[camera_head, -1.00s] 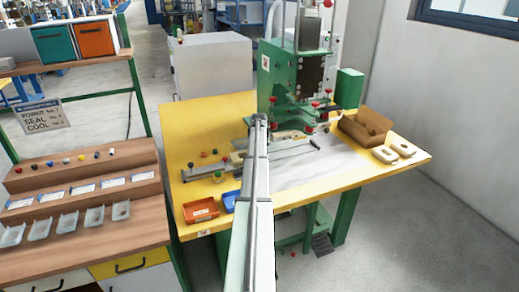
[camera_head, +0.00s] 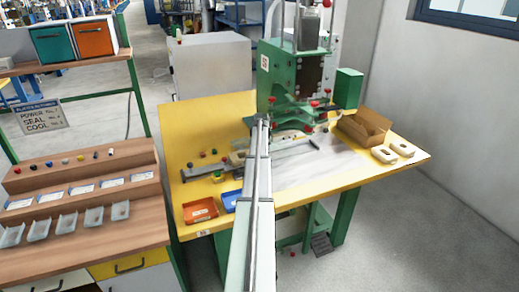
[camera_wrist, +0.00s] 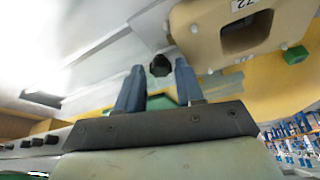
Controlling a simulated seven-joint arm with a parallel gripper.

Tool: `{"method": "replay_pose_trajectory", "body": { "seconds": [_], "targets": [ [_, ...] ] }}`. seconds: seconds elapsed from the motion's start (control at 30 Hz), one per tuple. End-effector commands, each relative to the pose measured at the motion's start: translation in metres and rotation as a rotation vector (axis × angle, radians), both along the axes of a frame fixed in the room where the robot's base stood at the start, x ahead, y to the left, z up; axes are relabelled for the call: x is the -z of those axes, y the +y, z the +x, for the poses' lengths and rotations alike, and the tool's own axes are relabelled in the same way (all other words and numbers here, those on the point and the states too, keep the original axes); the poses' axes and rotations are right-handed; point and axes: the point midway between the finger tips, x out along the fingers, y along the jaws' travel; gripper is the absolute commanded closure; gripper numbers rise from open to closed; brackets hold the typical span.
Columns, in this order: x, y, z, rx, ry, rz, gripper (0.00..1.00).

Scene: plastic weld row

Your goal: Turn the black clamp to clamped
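The black clamp appears to be the small black faceted knob (camera_wrist: 160,65) in the wrist view, on a pale surface beside a beige part. My gripper (camera_wrist: 158,82) has two blue fingers standing apart. The black knob shows in the gap between the fingertips, and nothing is visibly gripped. Whether a finger touches the knob, I cannot tell. In the head view my gripper (camera_head: 262,122) is over the yellow bench, in front of the green press. My arm hides part of the fixture there, and I cannot pick out the black clamp in that view.
The beige part (camera_wrist: 208,38) labelled 72 is close to the right finger. The green press (camera_head: 283,100) stands behind my gripper. Orange (camera_head: 201,210) and blue (camera_head: 230,201) trays lie left of my arm. A cardboard box (camera_head: 363,127) and pale parts (camera_head: 393,153) are at right.

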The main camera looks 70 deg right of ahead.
Motion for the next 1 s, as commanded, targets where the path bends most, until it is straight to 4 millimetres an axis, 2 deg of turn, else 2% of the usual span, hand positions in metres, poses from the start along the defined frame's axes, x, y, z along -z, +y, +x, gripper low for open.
{"method": "replay_pose_trajectory", "body": {
  "seconds": [0.03, 0.13, 0.57, 1.0],
  "targets": [
    [0.0001, 0.0003, 0.0007, -0.001, -0.002, 0.001, 0.55],
    [0.0001, 0.0005, 0.0012, -0.001, -0.002, 0.001, 0.47],
    [0.0004, 0.0017, 0.0037, 0.013, -0.006, 0.003, 0.47],
    [0.0006, 0.0021, 0.009, 0.273, -0.008, 0.004, 0.47]
  ]
}}
